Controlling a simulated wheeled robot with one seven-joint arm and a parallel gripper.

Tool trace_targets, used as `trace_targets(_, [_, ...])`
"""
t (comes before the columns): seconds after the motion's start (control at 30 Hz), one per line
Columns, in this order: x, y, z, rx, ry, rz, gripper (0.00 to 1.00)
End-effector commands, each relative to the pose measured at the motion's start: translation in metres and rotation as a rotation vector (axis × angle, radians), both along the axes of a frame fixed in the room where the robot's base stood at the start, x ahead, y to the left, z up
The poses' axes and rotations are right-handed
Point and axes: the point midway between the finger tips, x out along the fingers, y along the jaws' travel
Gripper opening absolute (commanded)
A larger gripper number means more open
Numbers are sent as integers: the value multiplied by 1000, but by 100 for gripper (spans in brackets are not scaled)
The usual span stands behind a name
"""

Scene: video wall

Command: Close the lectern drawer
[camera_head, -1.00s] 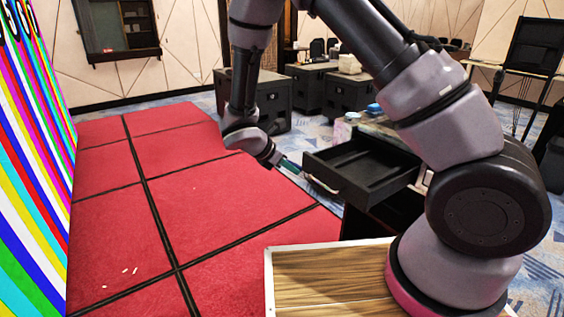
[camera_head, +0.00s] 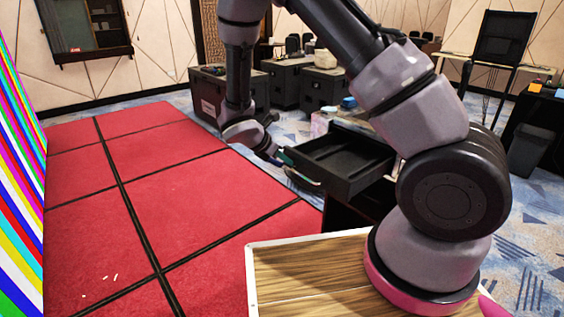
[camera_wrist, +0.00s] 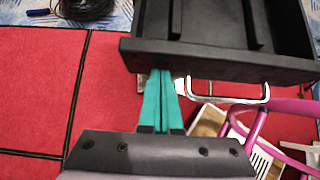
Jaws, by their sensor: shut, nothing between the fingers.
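The lectern drawer (camera_head: 345,158) is black, empty and pulled out toward the left in the head view; my arm hides part of the lectern behind it. In the wrist view the drawer front (camera_wrist: 220,62) crosses the upper right, with a pale handle (camera_wrist: 230,98) on its face. My gripper (camera_head: 284,157) is at the left end of the drawer front. In the wrist view its teal fingers (camera_wrist: 161,82) are together, empty, and their tips meet the lower edge of the drawer front, left of the handle. I cannot tell whether they press on it.
A red tiled platform (camera_head: 180,190) covers the floor at left, with a striped video wall (camera_head: 20,200) beside it. Black cases (camera_head: 290,83) stand behind. A magenta chair-like frame (camera_wrist: 255,125) shows below the drawer in the wrist view.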

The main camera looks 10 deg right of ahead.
Motion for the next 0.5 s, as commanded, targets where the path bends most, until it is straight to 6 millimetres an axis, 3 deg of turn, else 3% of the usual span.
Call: trace_targets(0.5, [72, -129, 0, -3, 0, -8, 0])
